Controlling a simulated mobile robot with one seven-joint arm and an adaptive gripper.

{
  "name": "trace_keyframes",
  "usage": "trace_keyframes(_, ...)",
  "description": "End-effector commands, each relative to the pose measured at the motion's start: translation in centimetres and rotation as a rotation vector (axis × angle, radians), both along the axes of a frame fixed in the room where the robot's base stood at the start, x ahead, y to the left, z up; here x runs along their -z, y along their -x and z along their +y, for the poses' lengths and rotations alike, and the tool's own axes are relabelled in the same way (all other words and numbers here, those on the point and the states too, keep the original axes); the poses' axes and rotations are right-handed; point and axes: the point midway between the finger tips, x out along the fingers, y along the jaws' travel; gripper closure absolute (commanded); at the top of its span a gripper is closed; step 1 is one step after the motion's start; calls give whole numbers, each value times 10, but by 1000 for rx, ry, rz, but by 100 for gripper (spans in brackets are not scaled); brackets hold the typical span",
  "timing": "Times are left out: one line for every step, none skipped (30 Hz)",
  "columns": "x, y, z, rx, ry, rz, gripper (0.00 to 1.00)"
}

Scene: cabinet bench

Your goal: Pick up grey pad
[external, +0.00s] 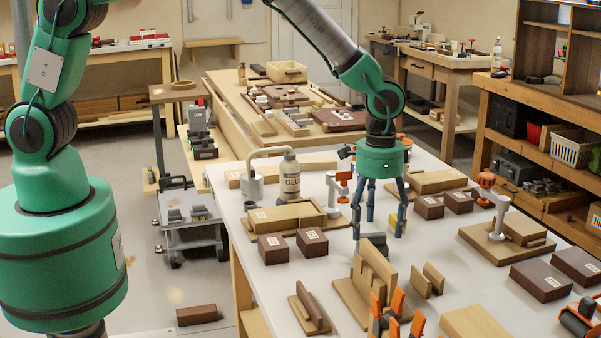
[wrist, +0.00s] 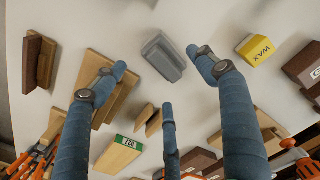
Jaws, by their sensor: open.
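The grey pad (external: 377,241) is a small dark grey block with a stepped top, lying on the white bench top. In the external view it is low beside my gripper's fingertips and partly covered by a finger. In the wrist view the grey pad (wrist: 163,57) shows whole, just beyond the fingers and roughly between the left and right ones. My gripper (external: 378,226) has three blue-grey fingers spread open and pointing down, with nothing held. Its fingers also show in the wrist view (wrist: 162,80). Their exact height above the bench is unclear.
Wooden blocks on a base (external: 352,300) stand in front of the pad. A yellow WAX block (wrist: 257,49) lies to its right in the wrist view. Brown boxes (external: 312,242) and a glue bottle (external: 290,178) stand left.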

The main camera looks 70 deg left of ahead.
Motion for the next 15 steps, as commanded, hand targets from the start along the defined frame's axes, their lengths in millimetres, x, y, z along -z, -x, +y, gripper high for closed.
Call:
trace_keyframes(1, 0, 0, 0, 0, -1, 28)
trace_keyframes(1, 0, 0, 0, 0, -1, 28)
trace_keyframes(1, 0, 0, 0, 0, -1, 28)
trace_keyframes(1, 0, 0, 0, 0, -1, 28)
trace_keyframes(1, 0, 0, 0, 0, -1, 28)
trace_keyframes(1, 0, 0, 0, 0, 0, 28)
trace_keyframes(1, 0, 0, 0, 0, 0, 28)
trace_keyframes(1, 0, 0, 0, 0, 0, 28)
trace_keyframes(1, 0, 0, 0, 0, 0, 28)
trace_keyframes(1, 0, 0, 0, 0, 0, 28)
trace_keyframes(2, 0, 0, 0, 0, 0, 28)
trace_keyframes(3, 0, 0, 0, 0, 0, 28)
trace_keyframes(4, 0, 0, 0, 0, 0, 28)
trace_keyframes(6, 0, 0, 0, 0, 0, 28)
trace_keyframes(10, 0, 0, 0, 0, 1, 28)
